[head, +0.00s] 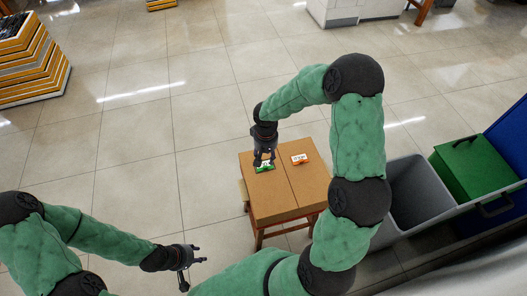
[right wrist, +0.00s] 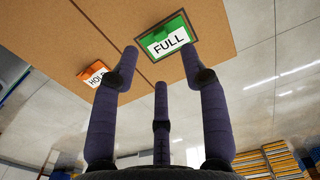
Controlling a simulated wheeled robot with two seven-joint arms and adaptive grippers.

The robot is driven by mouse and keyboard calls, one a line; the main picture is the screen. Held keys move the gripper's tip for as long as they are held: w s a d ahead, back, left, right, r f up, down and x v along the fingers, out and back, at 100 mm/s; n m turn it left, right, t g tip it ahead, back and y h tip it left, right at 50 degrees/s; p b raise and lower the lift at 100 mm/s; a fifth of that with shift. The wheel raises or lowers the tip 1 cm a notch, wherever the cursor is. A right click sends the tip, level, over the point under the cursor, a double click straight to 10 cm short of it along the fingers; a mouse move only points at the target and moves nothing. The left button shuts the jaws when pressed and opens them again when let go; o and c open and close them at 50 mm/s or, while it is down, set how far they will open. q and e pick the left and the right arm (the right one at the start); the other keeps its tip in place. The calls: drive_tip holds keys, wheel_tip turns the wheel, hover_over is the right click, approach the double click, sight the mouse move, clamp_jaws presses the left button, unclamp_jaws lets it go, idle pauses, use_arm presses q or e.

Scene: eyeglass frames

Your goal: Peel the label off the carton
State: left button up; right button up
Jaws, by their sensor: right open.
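A brown cardboard carton (head: 290,200) bears two labels on its top. A green label marked FULL (head: 265,168) is on the left, and an orange label marked HOLD (head: 299,159) is further right. My right gripper (head: 264,159) is open and empty, over the green label and partly covering it. In the right wrist view, the FULL label (right wrist: 167,38) lies flat just beyond the spread fingertips (right wrist: 159,60). The HOLD label (right wrist: 95,76) is left of the fingers, partly hidden by one. My left gripper (head: 194,265) looks open and empty, away from the carton at lower left.
The carton stands on a wooden stool (head: 259,236). Right of it are a grey bin (head: 418,190) and a green container (head: 470,168). A stack of yellow and dark slabs (head: 32,62) is at upper left. Tiled floor (head: 120,135) is clear left of the carton.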

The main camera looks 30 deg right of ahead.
sight(266, 168)
wheel_tip(266, 168, down, 8)
drive_tip(key=b, duration=0.2)
drive_tip(key=shift+r+b, duration=0.15)
drive_tip(key=shift+b, duration=0.15)
drive_tip(key=shift+c, duration=0.3)
clamp_jaws()
